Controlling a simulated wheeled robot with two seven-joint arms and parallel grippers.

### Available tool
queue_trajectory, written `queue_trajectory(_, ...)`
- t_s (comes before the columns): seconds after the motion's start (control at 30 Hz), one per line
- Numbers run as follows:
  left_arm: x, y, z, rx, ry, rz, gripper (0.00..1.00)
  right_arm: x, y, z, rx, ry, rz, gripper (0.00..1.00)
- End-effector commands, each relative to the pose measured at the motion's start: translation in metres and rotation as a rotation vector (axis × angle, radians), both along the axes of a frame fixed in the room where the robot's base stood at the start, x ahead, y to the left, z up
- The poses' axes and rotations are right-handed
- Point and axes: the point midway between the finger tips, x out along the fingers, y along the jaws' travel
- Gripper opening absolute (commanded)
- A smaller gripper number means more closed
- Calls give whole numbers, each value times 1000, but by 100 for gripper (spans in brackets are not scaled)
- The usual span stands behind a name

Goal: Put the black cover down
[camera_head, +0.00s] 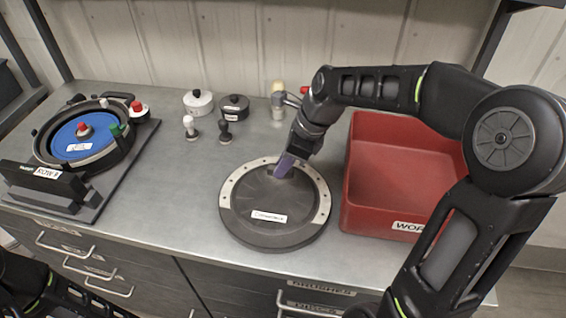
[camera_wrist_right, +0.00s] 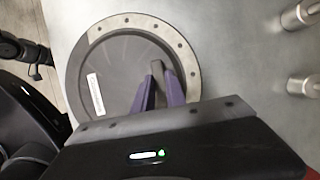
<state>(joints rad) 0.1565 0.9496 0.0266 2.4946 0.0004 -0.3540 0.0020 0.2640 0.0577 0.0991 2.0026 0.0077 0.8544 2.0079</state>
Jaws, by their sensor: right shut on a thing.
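The black cover (camera_head: 262,205) is a dark round disc with a pale grey arc along its rim and a white label. In the head view it is at the middle of the metal bench, left of the red bin, and looks level. In the right wrist view the cover (camera_wrist_right: 122,50) lies beyond the gripper (camera_wrist_right: 158,85), whose purple fingers are on both sides of a dark upright handle. I cannot tell whether the cover touches the bench. My left gripper is out of view.
A red bin (camera_head: 352,190) stands right of the cover. A seed meter with a blue disc (camera_head: 80,138) sits on a base at the left. Small pots (camera_head: 198,103) and hand stamps (camera_head: 225,132) stand behind. Bench between meter and cover (camera_head: 170,190) is clear.

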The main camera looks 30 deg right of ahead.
Motion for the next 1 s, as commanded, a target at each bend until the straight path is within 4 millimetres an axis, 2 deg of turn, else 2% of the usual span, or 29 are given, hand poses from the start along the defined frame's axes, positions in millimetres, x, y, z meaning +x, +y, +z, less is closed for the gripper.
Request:
queue_trajectory(0.27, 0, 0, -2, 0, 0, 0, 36, 0, 0, -3, 0, -1, 0, 0)
queue_trajectory(0.3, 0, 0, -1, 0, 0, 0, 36, 0, 0, -2, -1, -1, 0, 19)
queue_trajectory(0.53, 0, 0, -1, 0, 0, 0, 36, 0, 0, -2, -1, -1, 0, 38)
queue_trajectory(0.8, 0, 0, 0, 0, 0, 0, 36, 0, 0, 0, -1, -1, 0, 38)
queue_trajectory(1.0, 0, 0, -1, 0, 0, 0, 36, -2, -5, 13, -1, -5, -2, 38)
